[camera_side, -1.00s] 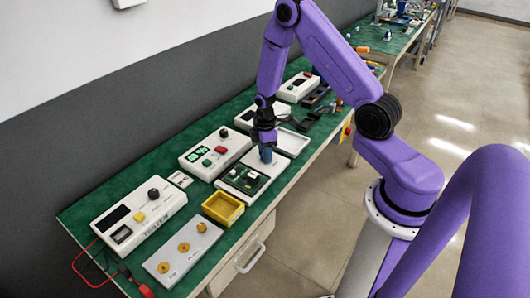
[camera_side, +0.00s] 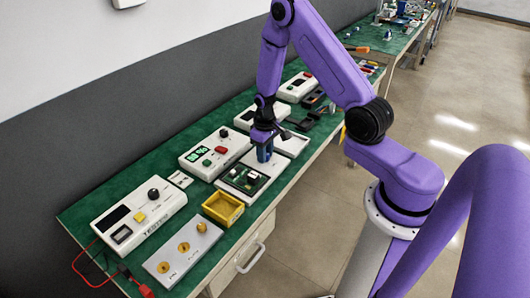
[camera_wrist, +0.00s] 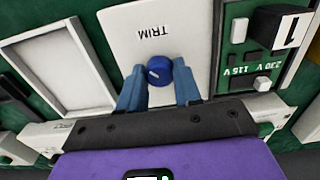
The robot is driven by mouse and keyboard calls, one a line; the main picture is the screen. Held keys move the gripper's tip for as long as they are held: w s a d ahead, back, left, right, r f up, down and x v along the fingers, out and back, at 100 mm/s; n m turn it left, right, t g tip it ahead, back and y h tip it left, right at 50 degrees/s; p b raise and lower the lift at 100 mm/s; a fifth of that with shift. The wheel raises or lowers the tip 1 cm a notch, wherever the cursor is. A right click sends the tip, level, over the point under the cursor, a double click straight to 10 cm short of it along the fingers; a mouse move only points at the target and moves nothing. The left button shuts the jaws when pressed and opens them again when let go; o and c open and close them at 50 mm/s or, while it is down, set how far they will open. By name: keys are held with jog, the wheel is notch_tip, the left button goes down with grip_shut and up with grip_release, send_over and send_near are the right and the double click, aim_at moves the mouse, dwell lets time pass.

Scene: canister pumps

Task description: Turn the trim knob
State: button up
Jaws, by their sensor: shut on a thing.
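The trim knob (camera_wrist: 158,71) is a round blue knob with a short white pointer line. It stands on a white plate (camera_wrist: 128,21) marked TRIM, whose lettering is upside down in the wrist view. My gripper (camera_wrist: 158,66) has its two blue fingers on either side of the knob, shut on it. In the side view my gripper (camera_side: 264,154) points down at the plate beside the green circuit board (camera_side: 244,177), and its fingers hide the knob there.
An empty white tray (camera_side: 292,144) lies just beyond the gripper. Nearer are a yellow bin (camera_side: 223,208), a tester box (camera_side: 140,214) and a plate with several yellow knobs (camera_side: 183,247). A meter with red and green buttons (camera_side: 214,152) stands to the left.

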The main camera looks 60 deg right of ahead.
jog(key=m, duration=0.6)
jog(key=shift+m, duration=0.3)
jog(key=m, duration=0.5)
dwell(0.4)
jog(key=o, duration=1)
jog(key=shift+o, duration=0.2)
notch_tip(320, 180, up, 18)
jog(key=shift+f, duration=0.25)
dwell(1.0)
